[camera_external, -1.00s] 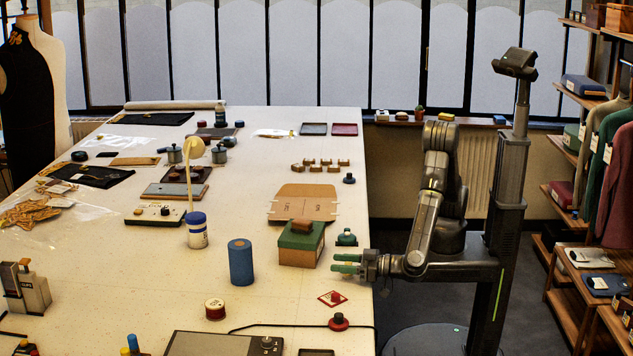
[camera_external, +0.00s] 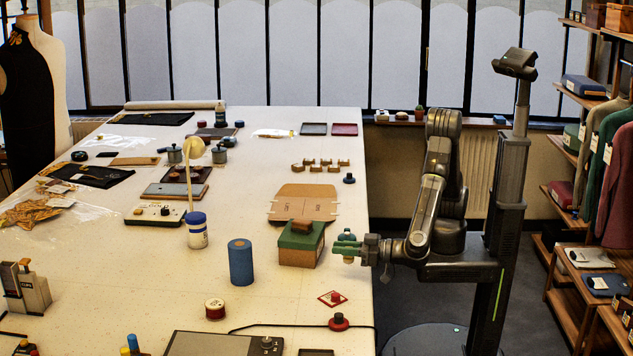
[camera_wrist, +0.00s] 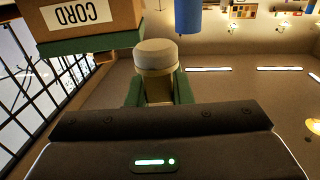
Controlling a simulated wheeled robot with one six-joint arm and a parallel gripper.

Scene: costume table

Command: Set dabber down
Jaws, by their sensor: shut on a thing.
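The dabber, with a pale, rounded end and a yellowish collar, is between the green fingers of my gripper (camera_wrist: 158,90); its pale end (camera_wrist: 157,52) shows in the wrist view. In the external view my gripper (camera_external: 347,248) is shut on it near the table's right edge, and the pale end (camera_external: 348,260) shows below the fingers. I cannot tell whether the end touches the table.
A green-lidded cardboard box (camera_external: 298,252) stands close to the left of my gripper; it is marked CORD in the wrist view (camera_wrist: 88,18). A blue cylinder (camera_external: 240,262) stands further left.

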